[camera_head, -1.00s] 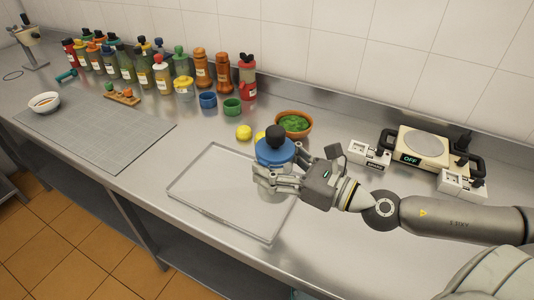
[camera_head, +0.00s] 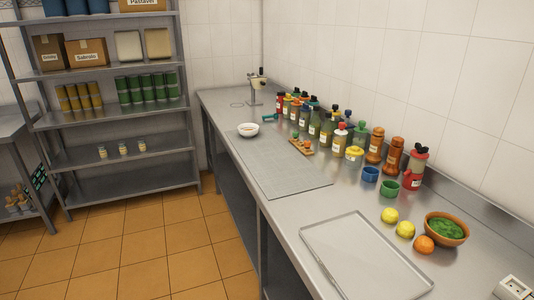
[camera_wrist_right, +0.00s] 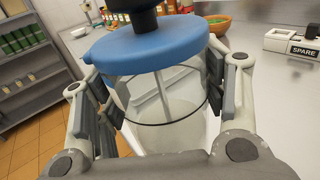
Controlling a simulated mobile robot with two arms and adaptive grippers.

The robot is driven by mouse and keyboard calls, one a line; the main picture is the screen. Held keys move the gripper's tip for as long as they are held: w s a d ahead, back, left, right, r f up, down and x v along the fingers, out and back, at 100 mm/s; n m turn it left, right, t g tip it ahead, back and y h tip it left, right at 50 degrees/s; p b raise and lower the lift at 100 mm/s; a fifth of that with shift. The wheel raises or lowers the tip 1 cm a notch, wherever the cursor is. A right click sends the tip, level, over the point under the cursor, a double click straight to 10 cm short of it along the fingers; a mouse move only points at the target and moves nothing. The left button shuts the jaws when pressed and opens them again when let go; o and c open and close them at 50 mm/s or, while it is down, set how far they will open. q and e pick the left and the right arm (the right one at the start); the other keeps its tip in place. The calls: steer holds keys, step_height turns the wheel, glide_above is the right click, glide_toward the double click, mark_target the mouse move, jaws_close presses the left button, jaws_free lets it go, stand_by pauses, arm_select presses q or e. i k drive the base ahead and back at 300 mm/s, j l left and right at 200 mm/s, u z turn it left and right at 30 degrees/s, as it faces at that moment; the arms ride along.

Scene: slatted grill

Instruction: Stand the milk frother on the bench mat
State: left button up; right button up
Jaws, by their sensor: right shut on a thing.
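The milk frother (camera_wrist_right: 155,40) has a blue lid, a black knob on top and a clear body with a rod inside. My right gripper (camera_wrist_right: 163,92) is shut around its clear body in the right wrist view, just below the lid. The frother's base is hidden by the gripper's own palm. The bench mat (camera_head: 268,165) is a grey grid-patterned sheet lying flat on the steel counter in the head view. Neither gripper nor the frother shows in the head view.
A white bowl (camera_head: 248,130) stands at the mat's far left corner. A small wooden board (camera_head: 302,148) and several bottles line the mat's right side. The mat's middle is bare. Shelving (camera_head: 120,105) stands left.

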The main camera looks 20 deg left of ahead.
mark_target(261, 155)
steer(key=i+j+u, duration=0.35)
steer(key=i, duration=0.4)
steer(key=i+j+u, duration=0.35)
steer(key=i, duration=0.45)
steer(key=i+u, duration=0.4)
steer(key=i, duration=0.4)
